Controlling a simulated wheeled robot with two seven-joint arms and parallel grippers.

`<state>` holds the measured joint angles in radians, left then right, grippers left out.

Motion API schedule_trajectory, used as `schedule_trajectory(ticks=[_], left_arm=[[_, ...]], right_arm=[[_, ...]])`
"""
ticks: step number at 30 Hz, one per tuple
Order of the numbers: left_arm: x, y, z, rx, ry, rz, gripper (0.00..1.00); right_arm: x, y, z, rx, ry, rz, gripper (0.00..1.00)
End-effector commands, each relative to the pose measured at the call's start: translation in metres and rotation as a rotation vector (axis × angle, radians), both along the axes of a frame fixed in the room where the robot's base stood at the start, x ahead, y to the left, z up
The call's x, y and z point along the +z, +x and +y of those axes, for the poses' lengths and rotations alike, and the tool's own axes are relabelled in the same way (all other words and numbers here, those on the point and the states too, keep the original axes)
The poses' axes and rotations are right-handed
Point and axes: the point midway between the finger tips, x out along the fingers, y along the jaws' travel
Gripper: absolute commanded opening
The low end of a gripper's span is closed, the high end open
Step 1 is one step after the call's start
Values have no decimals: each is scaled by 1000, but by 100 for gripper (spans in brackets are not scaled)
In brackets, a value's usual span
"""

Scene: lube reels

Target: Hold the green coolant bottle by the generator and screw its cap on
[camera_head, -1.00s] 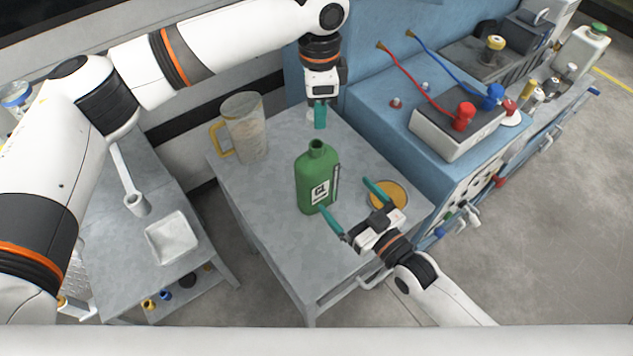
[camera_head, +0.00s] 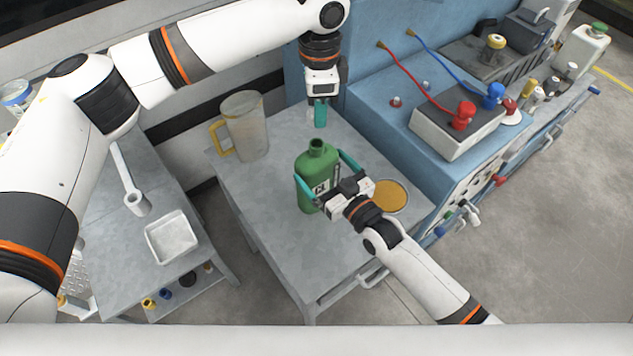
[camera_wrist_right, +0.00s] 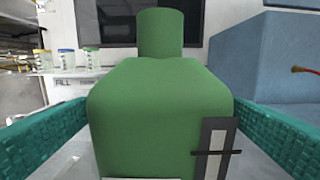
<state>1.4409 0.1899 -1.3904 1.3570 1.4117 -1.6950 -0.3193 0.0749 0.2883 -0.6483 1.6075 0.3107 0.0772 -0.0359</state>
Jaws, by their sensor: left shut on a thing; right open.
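The green coolant bottle (camera_head: 313,165) stands upright and uncapped on the grey table, its dark mouth facing up. Its green body and neck fill the middle of the right wrist view (camera_wrist_right: 155,110). My right gripper (camera_head: 325,171) is open around the bottle, one teal finger on each side. In the wrist view both fingers flank the body, and I cannot tell whether they touch it. My left gripper (camera_head: 320,113) points down behind and above the bottle, apart from it. It is shut on the cap, which its fingers almost wholly hide.
A clear jug with a yellow handle (camera_head: 244,126) stands left of the bottle. A round dish of amber stuff (camera_head: 391,195) lies to its right. The blue generator housing (camera_head: 385,110) borders the table's right side. A lower table with a white tray (camera_head: 172,237) is at left.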

Motion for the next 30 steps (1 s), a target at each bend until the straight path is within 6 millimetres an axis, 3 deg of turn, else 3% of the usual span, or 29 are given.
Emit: schedule_trajectory(ticks=[6, 18, 27, 30], left_arm=[[0, 0, 0, 0, 0, 0, 13], [0, 0, 0, 0, 0, 0, 13], [0, 0, 0, 0, 0, 0, 13], [-4, 0, 0, 0, 0, 2, 13]], right_arm=[[0, 21, 15, -1, 0, 0, 100], [0, 25, 18, 0, 0, 1, 100], [0, 25, 18, 0, 0, 1, 54], [0, 25, 18, 0, 0, 1, 54]])
